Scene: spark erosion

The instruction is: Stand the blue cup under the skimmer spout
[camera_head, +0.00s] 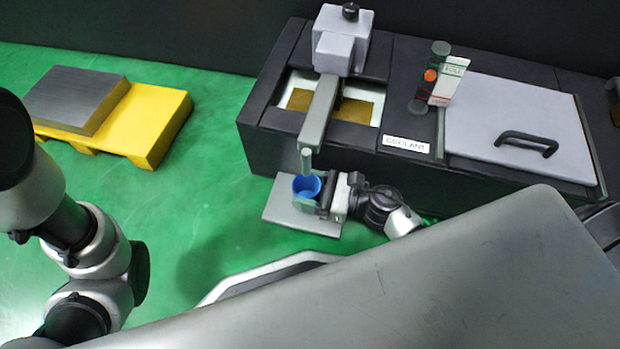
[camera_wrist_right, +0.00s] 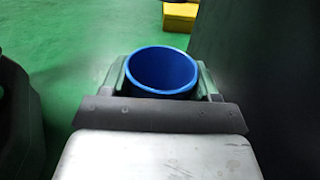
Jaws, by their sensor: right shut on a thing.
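The blue cup (camera_head: 306,187) is upright under the tip of the skimmer spout (camera_head: 306,152), over or on a pale plate (camera_head: 285,212) on the floor; I cannot tell whether its base touches the plate. My right gripper (camera_head: 322,190) comes in from the right and is shut on the cup. In the right wrist view, the cup (camera_wrist_right: 162,72) sits between the two fingers (camera_wrist_right: 162,80), its open rim facing up and its inside empty. The skimmer (camera_head: 341,50) sits on the dark coolant tank (camera_head: 268,140). My left gripper is outside the view; only its arm shows.
The tank's front wall stands close beside my right gripper. A grey lid (camera_head: 520,125) with a black handle and a small level gauge (camera_head: 447,80) are on the tank. A yellow pallet (camera_head: 155,125) with a grey block (camera_head: 75,98) lies at the left. Green floor between is clear.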

